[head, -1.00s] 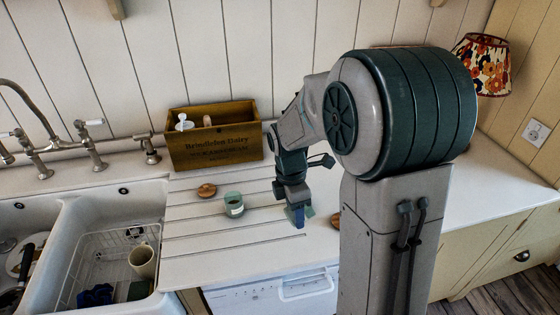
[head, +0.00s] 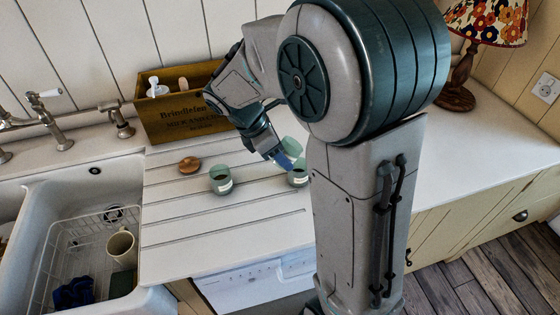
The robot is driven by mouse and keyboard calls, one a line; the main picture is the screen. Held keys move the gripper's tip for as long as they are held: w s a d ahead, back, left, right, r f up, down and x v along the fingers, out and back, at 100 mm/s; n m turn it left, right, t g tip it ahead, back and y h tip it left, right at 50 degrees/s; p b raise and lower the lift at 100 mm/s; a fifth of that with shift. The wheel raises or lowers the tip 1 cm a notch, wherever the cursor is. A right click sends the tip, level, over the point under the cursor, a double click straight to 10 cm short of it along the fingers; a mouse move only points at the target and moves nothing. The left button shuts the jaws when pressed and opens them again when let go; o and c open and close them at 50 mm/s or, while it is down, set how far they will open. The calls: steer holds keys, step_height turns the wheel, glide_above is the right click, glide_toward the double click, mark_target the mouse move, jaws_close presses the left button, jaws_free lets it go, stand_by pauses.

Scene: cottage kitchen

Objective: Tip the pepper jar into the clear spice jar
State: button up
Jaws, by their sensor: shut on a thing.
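My gripper (head: 285,160) reaches down to the left of my column with its blue fingers shut. Pale green glass (head: 292,146) shows just behind the fingers; it looks like part of a tilted jar in their grasp, mostly hidden. Just below the fingertips is a small greenish jar (head: 298,178) with dark contents and a white label, looking upright. I cannot tell whether the fingers touch it. Another greenish glass jar (head: 221,181) with a white label stands upright to the left, apart from the gripper. I cannot tell for sure which is the pepper jar.
A round wooden lid (head: 190,165) lies on the grooved white counter (head: 185,225). A wooden crate (head: 170,122) with bottles stands at the wall. The sink (head: 30,200) with a rack and mug (head: 122,248) is at left. A floral lamp (head: 487,22) stands at the right back.

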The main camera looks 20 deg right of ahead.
steer(key=shift+a+f+h+b, duration=0.1)
steer(key=shift+f+h+b, duration=0.35)
steer(key=shift+h+b, duration=0.55)
steer(key=h, duration=0.2)
steer(key=d+h+b, duration=0.1)
steer(key=shift+w+f+t+h, duration=0.1)
steer(key=shift+f+t+h, duration=0.05)
steer(key=shift+t+h, duration=0.2)
step_height(320, 180, up, 4)
steer(key=p, duration=0.4)
